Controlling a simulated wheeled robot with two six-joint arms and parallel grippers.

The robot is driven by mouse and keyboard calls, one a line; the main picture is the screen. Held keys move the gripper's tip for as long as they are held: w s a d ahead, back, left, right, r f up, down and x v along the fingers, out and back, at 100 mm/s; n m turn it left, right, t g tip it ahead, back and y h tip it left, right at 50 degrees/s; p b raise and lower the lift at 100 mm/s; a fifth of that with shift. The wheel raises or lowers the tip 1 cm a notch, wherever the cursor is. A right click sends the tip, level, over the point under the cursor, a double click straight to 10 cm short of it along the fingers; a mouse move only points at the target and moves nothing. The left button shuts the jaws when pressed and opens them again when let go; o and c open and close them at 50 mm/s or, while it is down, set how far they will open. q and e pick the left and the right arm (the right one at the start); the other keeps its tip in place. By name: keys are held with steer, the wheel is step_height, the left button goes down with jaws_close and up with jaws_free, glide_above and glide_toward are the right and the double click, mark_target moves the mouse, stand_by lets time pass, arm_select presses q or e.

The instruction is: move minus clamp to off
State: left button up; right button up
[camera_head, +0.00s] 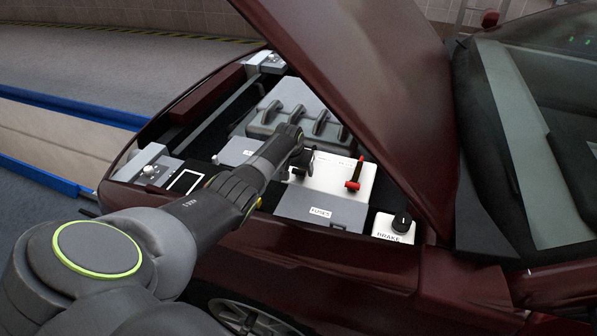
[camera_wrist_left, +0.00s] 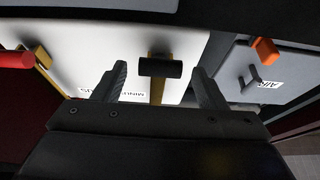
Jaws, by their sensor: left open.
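The minus clamp (camera_wrist_left: 160,68) is a black handle on a brass-coloured strip, on the white battery panel (camera_wrist_left: 95,45) with a MINUS label. In the left wrist view it lies between the two fingers of my left gripper (camera_wrist_left: 158,84), with a gap on each side. My left gripper is open and holds nothing. In the head view my left gripper (camera_head: 303,158) is over the left part of the white panel, and its dark tip hides the minus clamp or blends with it. My right gripper is not in view.
The red clamp (camera_head: 355,173) stands to the right on the same panel. A grey FUSES box (camera_head: 322,211) and a white BRAKE box (camera_head: 394,229) are nearer. A grey AIR box (camera_wrist_left: 270,75) with an orange-tipped lever is beside the panel. The raised bonnet (camera_head: 365,85) overhangs the right.

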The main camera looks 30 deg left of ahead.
arm_select(q)
steer(key=shift+w+f, duration=0.15)
steer(key=shift+f, duration=0.15)
